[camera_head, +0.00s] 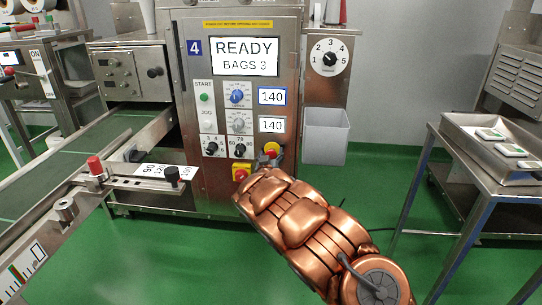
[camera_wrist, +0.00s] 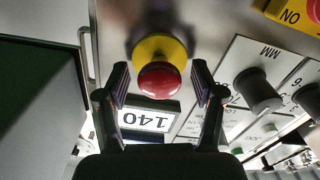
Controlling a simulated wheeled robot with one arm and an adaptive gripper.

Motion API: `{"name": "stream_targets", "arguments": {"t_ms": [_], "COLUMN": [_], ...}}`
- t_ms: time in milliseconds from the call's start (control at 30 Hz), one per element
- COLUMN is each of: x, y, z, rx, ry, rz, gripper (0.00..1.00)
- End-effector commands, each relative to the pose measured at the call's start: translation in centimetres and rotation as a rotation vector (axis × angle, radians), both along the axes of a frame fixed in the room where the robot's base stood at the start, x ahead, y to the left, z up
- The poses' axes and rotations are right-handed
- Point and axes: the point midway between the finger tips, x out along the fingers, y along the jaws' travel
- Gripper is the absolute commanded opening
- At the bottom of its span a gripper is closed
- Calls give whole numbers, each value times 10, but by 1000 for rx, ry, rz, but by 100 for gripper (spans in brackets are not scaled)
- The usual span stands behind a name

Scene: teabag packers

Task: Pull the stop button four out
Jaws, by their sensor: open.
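The stop button of machine four is a red mushroom head on a yellow collar, low on the right of the steel front panel (camera_head: 271,148). In the wrist view the red head (camera_wrist: 160,80) faces me, with the yellow collar (camera_wrist: 160,49) behind it. My gripper (camera_wrist: 160,77) is open, with one finger on each side of the button. Dark gaps show between the fingers and the head, and I cannot tell whether either touches it. In the head view my gripper (camera_head: 274,158) partly covers the button.
A red and yellow switch (camera_head: 240,173) sits just below left. Black knobs (camera_head: 239,149) and a blue dial (camera_head: 237,96) are on the panel. The blue label "4" (camera_head: 195,47) and display (camera_head: 244,57) reading "READY BAGS 3" are above. A grey bin (camera_head: 325,137) hangs at right.

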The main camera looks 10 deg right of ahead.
Motion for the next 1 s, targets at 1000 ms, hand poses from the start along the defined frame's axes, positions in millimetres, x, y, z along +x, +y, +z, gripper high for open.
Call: {"name": "stream_targets", "arguments": {"t_ms": [1000], "x": [-86], "y": [29], "z": [-1], "rx": [-2], "ry": [4], "rz": [1], "gripper": [67]}}
